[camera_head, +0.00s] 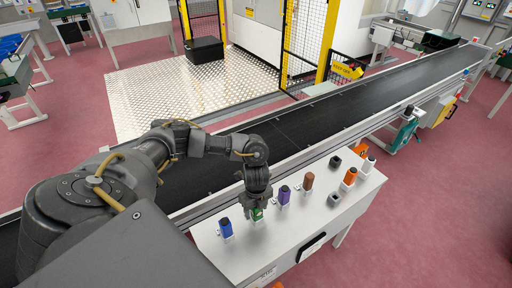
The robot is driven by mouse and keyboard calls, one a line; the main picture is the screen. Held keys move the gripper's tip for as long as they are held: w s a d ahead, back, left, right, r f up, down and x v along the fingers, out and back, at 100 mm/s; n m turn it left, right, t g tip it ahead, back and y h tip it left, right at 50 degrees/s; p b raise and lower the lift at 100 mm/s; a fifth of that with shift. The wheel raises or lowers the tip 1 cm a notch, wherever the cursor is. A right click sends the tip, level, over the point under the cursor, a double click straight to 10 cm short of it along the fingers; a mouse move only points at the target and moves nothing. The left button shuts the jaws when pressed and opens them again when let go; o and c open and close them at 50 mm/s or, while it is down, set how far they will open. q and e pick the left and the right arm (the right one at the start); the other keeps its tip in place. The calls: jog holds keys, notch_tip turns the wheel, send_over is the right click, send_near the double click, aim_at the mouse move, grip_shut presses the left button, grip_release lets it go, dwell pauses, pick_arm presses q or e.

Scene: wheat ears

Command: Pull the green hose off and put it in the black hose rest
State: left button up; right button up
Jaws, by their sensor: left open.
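The green hose (257,215) stands on the light grey bench top, between a blue piece and a purple piece. My left gripper (256,208) points down right at it with open fingers. The fingers are beside the upper part of the hose and partly hide it; I cannot tell whether they touch it. Two small black blocks are on the bench, one at the back (335,162) and one nearer the front (333,199). Both look empty, and I cannot tell which is the black hose rest. My right gripper is not in view.
On the bench (280,238) stand a blue piece (225,228), a purple piece (284,195), a brown piece (308,182), an orange piece (349,178) and a white piece (368,164). A black conveyor (300,125) runs behind. The bench's front right part is clear.

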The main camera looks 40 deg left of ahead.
pick_arm(q)
jog(key=shift+f, duration=0.2)
jog(key=shift+c, duration=0.2)
jog(key=c, duration=0.9)
jog(key=shift+o, duration=1.4)
grip_shut()
jog(key=shift+r+p, duration=0.65)
jog(key=shift+p, duration=0.1)
